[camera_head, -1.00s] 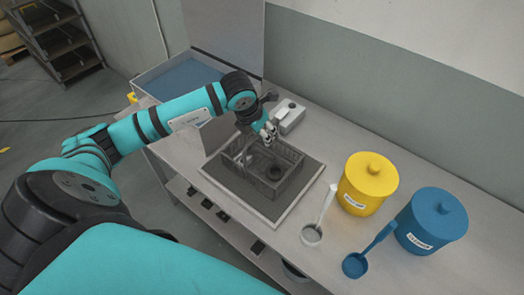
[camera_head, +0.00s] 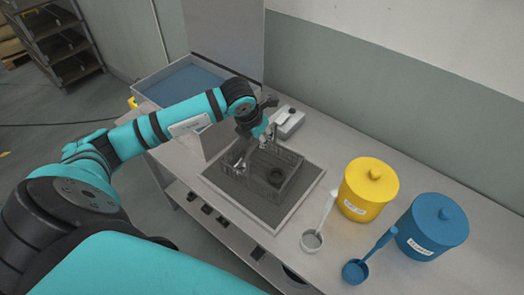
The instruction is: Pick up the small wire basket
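The small wire basket (camera_head: 262,190) is a grey open mesh box on the dark mat of a light-rimmed tray (camera_head: 311,192) on the bench. A dark ring-shaped part (camera_head: 276,177) and a grey piece (camera_head: 239,159) are inside it. My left gripper (camera_head: 267,141) points down at the basket's back rim, at or very close to it. The finger gap is too small and partly hidden to show whether it grips the rim. My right gripper is not in view.
A small grey box (camera_head: 289,121) stands just behind the basket. To the right are a yellow canister (camera_head: 367,192), a blue canister (camera_head: 432,230), a white-handled scoop (camera_head: 315,238) and a blue scoop (camera_head: 357,270). A blue-filled tank (camera_head: 180,82) is at the back left.

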